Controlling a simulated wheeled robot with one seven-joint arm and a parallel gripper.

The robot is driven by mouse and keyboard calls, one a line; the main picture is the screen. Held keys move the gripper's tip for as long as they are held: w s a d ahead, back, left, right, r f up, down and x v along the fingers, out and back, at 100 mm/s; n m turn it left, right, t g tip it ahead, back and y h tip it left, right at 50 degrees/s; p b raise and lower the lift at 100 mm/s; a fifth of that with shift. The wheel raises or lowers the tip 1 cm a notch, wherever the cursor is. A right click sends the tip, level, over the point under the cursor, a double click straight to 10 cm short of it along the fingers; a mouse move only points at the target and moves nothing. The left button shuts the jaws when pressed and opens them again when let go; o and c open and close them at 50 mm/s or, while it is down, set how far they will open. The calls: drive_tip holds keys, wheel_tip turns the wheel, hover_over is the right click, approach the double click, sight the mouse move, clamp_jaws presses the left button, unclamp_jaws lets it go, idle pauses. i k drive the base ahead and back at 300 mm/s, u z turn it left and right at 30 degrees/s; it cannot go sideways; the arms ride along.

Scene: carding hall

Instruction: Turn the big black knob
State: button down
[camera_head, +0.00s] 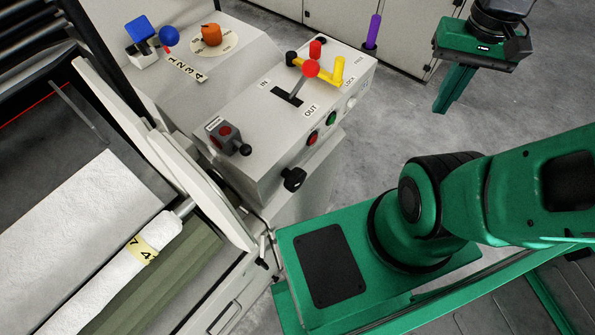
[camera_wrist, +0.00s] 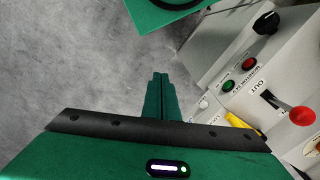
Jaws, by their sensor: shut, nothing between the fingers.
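The big black knob (camera_head: 293,178) sticks out from the lower front of the light grey control box (camera_head: 230,100), below the red button. It also shows near the top right of the wrist view (camera_wrist: 265,22). My gripper (camera_head: 440,110) hangs in the air over the floor, to the right of the control box and well apart from the knob. Its green fingers are shut together and empty, pointing down. In the wrist view the fingers (camera_wrist: 158,76) show over bare floor, with the control box to their right.
The box carries a red-balled lever (camera_head: 311,69), a yellow handle (camera_head: 337,72), a red button (camera_head: 312,138), a green button (camera_head: 331,118) and a grey switch box (camera_head: 222,134). An orange knob (camera_head: 211,34) and a purple rod (camera_head: 374,30) stand beyond. The floor between gripper and box is clear.

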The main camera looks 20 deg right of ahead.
sight(294, 180)
drive_tip(key=z, duration=0.65)
drive_tip(key=k, duration=1.7)
drive_tip(key=u, duration=0.5)
